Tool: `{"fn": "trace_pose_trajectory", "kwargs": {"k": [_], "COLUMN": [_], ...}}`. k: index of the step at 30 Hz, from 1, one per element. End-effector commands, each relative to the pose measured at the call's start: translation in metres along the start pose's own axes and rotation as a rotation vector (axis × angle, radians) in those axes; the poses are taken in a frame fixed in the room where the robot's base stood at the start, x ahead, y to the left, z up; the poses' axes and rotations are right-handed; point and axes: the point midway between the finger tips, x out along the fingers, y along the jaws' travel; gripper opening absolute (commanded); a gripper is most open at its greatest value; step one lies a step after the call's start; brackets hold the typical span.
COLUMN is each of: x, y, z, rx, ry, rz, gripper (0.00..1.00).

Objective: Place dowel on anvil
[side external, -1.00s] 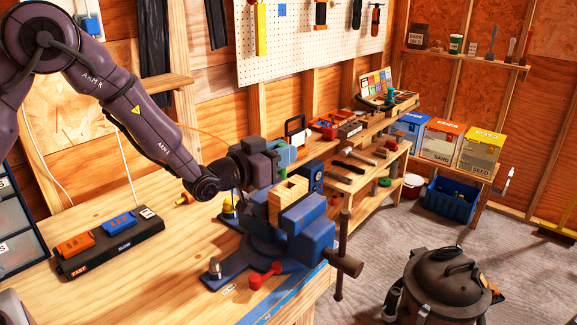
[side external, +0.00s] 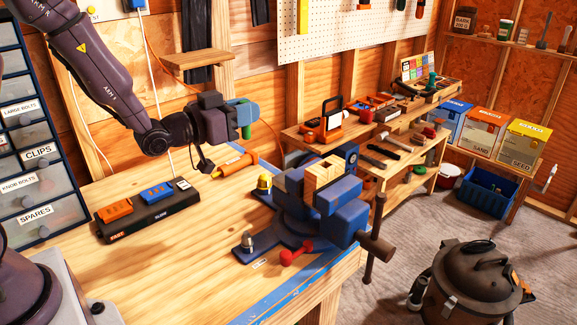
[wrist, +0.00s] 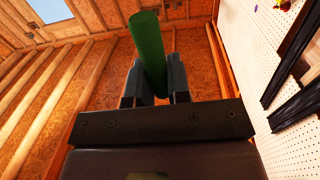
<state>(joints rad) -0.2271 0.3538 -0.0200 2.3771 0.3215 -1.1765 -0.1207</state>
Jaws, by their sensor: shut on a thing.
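My gripper (side external: 243,113) is shut on a green dowel (side external: 246,131), in the air above the bench, left of and higher than the blue vise (side external: 350,218). In the wrist view the green dowel (wrist: 149,52) stands between the two dark fingers of my gripper (wrist: 154,82), tilted slightly and sticking out past them. The vise is bolted to the bench corner, with a pale wooden block (side external: 324,174) in its jaws. The anvil is not clearly distinguishable from the vise body. The dowel is apart from the vise.
A red-knobbed lever (side external: 287,257) sits at the vise's front. Shelves with tools and boxes stand beyond. Bare bench lies left of the vise.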

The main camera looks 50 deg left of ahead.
Motion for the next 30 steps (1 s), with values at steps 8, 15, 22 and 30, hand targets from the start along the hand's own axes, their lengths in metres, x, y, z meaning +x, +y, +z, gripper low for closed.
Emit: {"fn": "trace_pose_trajectory", "kwargs": {"k": [8, 15, 22, 30], "x": [-0.006, -0.011, 0.022, 0.085], "y": [-0.028, -0.005, -0.007, -0.019], "z": [0.025, 0.023, 0.038, 0.074], "rx": [-0.002, 0.000, -0.001, -0.002], "ry": [0.001, 0.001, 0.000, -0.002], "rz": [0.245, 0.437, 0.467, 0.464], "gripper": [0.00, 0.00, 0.00, 0.00]}}
